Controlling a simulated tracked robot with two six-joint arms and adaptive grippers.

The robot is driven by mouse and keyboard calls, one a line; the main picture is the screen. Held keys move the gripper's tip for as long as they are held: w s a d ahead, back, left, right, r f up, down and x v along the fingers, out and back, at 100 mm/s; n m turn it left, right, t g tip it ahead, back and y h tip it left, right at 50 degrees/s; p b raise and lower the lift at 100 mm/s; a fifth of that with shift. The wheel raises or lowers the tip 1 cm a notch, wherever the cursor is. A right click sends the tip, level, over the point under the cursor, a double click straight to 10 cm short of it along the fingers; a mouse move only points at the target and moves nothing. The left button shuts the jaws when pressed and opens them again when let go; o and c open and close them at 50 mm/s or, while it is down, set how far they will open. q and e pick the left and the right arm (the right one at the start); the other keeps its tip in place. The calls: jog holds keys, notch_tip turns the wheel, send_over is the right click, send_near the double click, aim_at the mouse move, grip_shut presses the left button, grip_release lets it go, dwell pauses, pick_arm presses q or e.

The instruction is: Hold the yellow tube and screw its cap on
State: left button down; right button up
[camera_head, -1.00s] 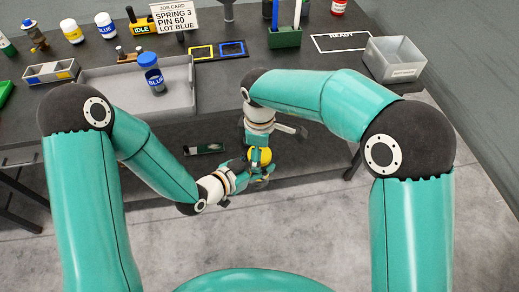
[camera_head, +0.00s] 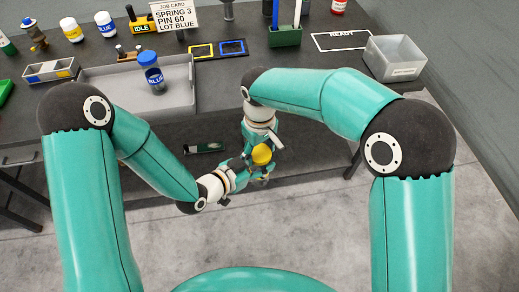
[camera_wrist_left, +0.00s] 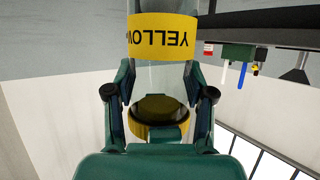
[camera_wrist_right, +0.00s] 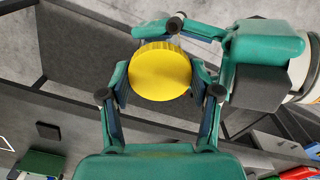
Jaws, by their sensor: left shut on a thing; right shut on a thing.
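The clear yellow tube, with its yellow label (camera_wrist_left: 165,37) reading upside down in the left wrist view, is between the fingers of my left gripper (camera_wrist_left: 160,100). My left gripper is shut on it. The yellow cap (camera_wrist_right: 160,71) is between the fingertips of my right gripper (camera_wrist_right: 160,82), which is shut on it. The yellow cap also shows in the head view (camera_head: 262,155), where both grippers meet in front of the bench. A yellow round rim shows at the tube's near end in the left wrist view. How far the cap sits on the tube is hidden.
The dark bench (camera_head: 225,85) lies beyond my arms. A grey tray (camera_head: 185,100) on it holds a blue-capped bottle (camera_head: 152,75). A grey bin (camera_head: 393,60) stands at the right, beside the white READY outline (camera_head: 342,43). The floor below the grippers is clear.

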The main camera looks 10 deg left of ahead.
jog(key=o, duration=1.4)
jog(key=shift+c, duration=0.2)
notch_tip(320, 180, up, 12)
jog(key=shift+w+d, duration=0.1)
jog(key=shift+w, duration=0.05)
jog(key=w+d+f+n+y, duration=0.4)
jog(key=d+f, duration=0.3)
jog(key=f, duration=0.4)
jog(key=s+d+f+m, duration=0.2)
jog(key=f, duration=0.4)
jog(key=s+d+f+m, duration=0.2)
jog(key=f, duration=0.4)
jog(key=s+d+f+m, duration=0.2)
jog(key=s+f+m, duration=0.3)
jog(key=s, duration=0.4)
jog(key=s+d+f+m, duration=0.3)
jog(key=s+f+m, duration=0.2)
jog(key=s, duration=0.4)
jog(key=shift+d+f+m+t, duration=0.3)
jog(key=shift+f+m, duration=0.1)
jog(key=shift+f, duration=0.4)
